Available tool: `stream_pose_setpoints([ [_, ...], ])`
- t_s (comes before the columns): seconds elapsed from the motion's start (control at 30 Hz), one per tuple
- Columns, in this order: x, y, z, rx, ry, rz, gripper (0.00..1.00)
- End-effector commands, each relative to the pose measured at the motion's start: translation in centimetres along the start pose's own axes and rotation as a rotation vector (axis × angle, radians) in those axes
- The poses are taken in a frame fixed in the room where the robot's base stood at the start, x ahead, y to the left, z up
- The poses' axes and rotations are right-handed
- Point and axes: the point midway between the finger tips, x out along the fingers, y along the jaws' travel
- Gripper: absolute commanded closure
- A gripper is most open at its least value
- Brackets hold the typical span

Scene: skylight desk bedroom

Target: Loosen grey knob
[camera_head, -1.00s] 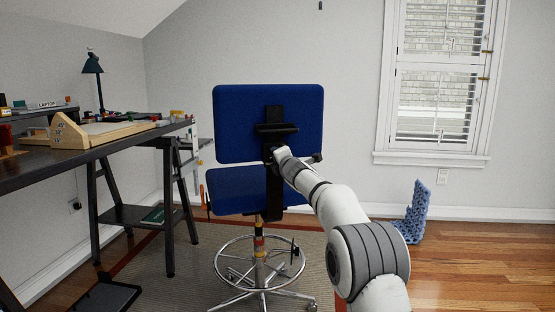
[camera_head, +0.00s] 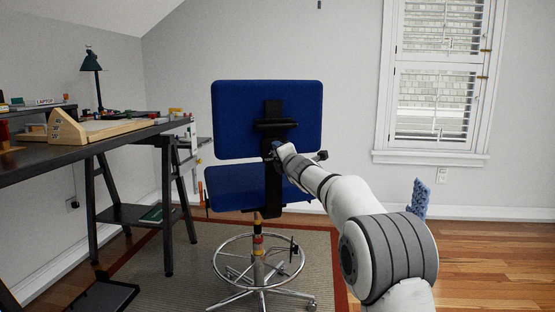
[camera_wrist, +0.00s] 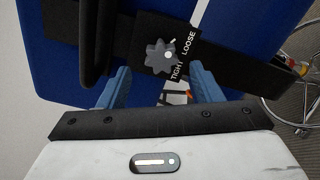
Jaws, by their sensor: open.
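The grey knob (camera_wrist: 158,58) is star-shaped, with a pale pointer mark at its upper right. It sits on the black bracket of the blue chair (camera_head: 266,120), beside a black label (camera_wrist: 183,58) reading "TIGHT" and "LOOSE". In the wrist view my gripper (camera_wrist: 162,78) is open, with one blue finger to the lower left of the knob and one to the lower right. The fingers appear apart from the knob, and nothing is held. In the head view my arm reaches the rear of the chair, and the knob cannot be made out there.
A dark desk (camera_head: 90,155) with a wooden organiser and small items stands at left. The chair's chrome foot ring (camera_head: 258,238) and base rest on a rug. A blue perforated object (camera_head: 420,198) is partly behind my arm. Wooden floor is clear at right.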

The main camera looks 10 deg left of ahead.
Motion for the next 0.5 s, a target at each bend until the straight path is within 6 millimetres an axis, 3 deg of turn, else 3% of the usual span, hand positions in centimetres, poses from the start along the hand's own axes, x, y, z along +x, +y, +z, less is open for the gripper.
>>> stream_pose_setpoints([
  [0.2,-2.7,0.0,0.0,0.0,-0.001,0.001,0.41],
  [0.5,-3.6,0.0,0.0,0.0,0.0,0.001,0.41],
])
